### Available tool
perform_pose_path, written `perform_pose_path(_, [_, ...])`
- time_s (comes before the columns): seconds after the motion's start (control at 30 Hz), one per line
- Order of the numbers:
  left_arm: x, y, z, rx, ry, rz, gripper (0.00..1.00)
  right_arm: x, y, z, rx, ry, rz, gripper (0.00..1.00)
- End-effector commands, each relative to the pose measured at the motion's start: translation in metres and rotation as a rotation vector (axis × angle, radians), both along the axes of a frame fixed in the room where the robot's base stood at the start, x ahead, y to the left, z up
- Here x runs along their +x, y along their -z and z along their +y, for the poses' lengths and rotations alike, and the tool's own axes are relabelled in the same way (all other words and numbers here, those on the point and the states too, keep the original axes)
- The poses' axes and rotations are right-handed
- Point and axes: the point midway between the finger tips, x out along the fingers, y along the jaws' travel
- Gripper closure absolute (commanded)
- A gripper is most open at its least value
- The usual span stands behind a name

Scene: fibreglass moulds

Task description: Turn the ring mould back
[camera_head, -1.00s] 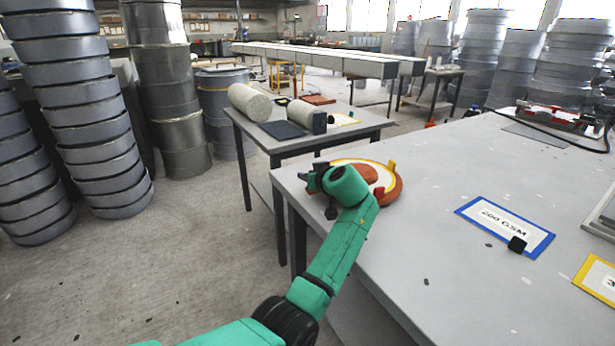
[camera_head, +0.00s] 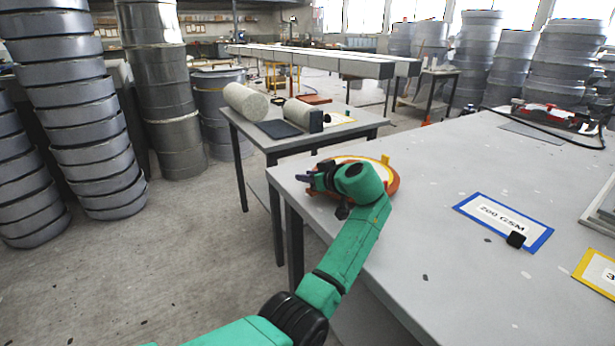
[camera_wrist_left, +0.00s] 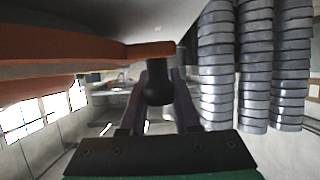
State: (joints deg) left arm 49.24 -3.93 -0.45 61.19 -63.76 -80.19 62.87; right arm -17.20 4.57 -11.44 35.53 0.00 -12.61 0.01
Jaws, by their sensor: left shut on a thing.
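The ring mould (camera_head: 395,184) is an orange-red disc with a pale yellow and white ring on top. My left gripper (camera_head: 320,178) is at the mould's left side, low and close to the table edge. In the left wrist view its fingers are shut on a dark rounded knob (camera_wrist_left: 158,90), beside the mould's orange rim (camera_wrist_left: 60,55). My right gripper is out of view.
A yellow-framed card (camera_head: 598,275) is at the right edge. A smaller table (camera_head: 262,142) with rolls stands behind. The table's middle is clear.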

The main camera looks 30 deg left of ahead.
Motion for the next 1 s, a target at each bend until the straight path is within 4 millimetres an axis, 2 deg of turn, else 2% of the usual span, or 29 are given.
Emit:
perform_pose_path(0.03, [0.0,0.0,0.0,-0.001,0.001,-0.001,1.0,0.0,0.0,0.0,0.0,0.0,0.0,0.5])
perform_pose_path(0.07, [0.0,0.0,0.0,-0.001,0.001,-0.001,0.66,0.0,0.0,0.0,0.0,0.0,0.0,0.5])
perform_pose_path(0.1, [0.0,0.0,0.0,-0.001,0.001,-0.001,0.51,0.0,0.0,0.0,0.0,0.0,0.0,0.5])
perform_pose_path(0.13, [0.0,0.0,0.0,-0.001,0.001,0.0,0.4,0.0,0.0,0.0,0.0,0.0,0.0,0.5])
perform_pose_path(0.43, [0.0,0.0,0.0,0.0,0.001,0.0,0.4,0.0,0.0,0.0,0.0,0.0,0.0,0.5])
perform_pose_path(0.57, [-0.004,-0.004,-0.011,0.0,0.002,-0.002,0.4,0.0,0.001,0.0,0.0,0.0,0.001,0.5])
perform_pose_path(0.77, [-0.022,-0.023,-0.056,-0.004,0.004,-0.004,0.4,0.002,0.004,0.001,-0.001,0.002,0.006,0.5])
perform_pose_path(0.9, [-0.037,-0.04,-0.091,-0.003,0.005,-0.003,0.4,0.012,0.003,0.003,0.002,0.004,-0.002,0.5])
perform_pose_path(1.0, [-0.046,-0.048,-0.11,-0.002,0.004,-0.001,0.4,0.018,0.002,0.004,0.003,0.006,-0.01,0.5])
